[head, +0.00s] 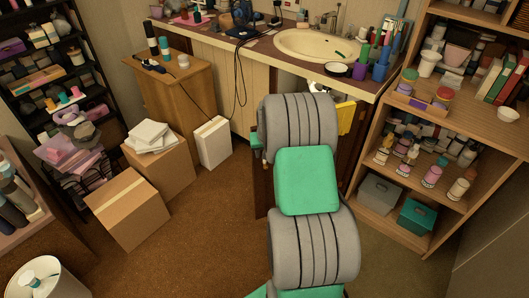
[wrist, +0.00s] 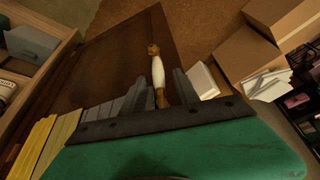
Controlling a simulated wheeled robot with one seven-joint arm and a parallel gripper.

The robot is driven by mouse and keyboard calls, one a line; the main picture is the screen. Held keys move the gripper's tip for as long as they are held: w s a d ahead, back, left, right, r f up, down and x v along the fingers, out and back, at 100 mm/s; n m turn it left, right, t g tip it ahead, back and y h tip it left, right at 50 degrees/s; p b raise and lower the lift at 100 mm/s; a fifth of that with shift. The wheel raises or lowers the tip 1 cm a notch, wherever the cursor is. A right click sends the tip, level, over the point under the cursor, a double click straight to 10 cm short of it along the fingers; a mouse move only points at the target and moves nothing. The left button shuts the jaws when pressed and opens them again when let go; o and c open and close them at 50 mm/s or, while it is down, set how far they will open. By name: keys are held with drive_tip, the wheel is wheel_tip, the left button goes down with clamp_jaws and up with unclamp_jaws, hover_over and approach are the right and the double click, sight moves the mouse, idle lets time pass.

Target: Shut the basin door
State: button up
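The basin door (head: 262,188) is a dark brown panel standing out from the cabinet under the basin, open. My grey and green arm covers much of it in the head view. In the wrist view the door (wrist: 105,60) fills the upper left, with a white and brass handle (wrist: 157,75) on it. My gripper (wrist: 162,92) has its grey fingers on either side of the handle's near end. I cannot tell whether they touch or grip it.
The basin (head: 318,44) is set in a counter above. An open shelf (head: 415,185) stands close on the right. Cardboard boxes (head: 128,208), a white box (head: 213,142) and a small wooden cabinet (head: 180,95) stand left. Carpet (head: 205,215) between them and the door is clear.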

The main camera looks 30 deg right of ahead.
drive_tip(key=v, duration=0.7)
drive_tip(key=shift+r+p, duration=0.35)
drive_tip(key=shift+p, duration=0.1)
drive_tip(key=shift+s, duration=0.1)
